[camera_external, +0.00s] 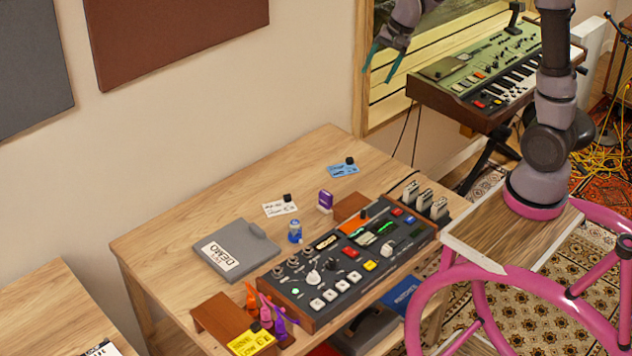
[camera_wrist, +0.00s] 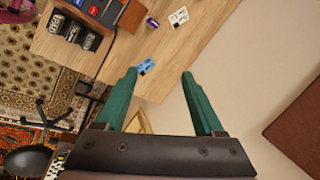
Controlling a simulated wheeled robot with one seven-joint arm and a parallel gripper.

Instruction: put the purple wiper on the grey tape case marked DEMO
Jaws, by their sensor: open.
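A small purple block with a pale lower part, likely the purple wiper (camera_external: 325,200), stands on the wooden table behind the mixer. It shows in the wrist view (camera_wrist: 152,22) near the top edge. The grey tape case (camera_external: 237,247) with a white DEMO label lies flat on the table's left part, with nothing on top. I cannot see the case in the wrist view. My gripper (camera_external: 383,64) is open and empty, high above and to the right of the wiper, in front of the window. Its green fingers (camera_wrist: 158,75) are spread apart in the wrist view.
The black mixer (camera_external: 345,256) fills the table's front. A blue bottle (camera_external: 294,232) stands between case and wiper. A white card (camera_external: 280,207) and a blue card (camera_external: 343,171) lie nearby. A wooden holder (camera_external: 225,322) has orange, pink and purple items beside it.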

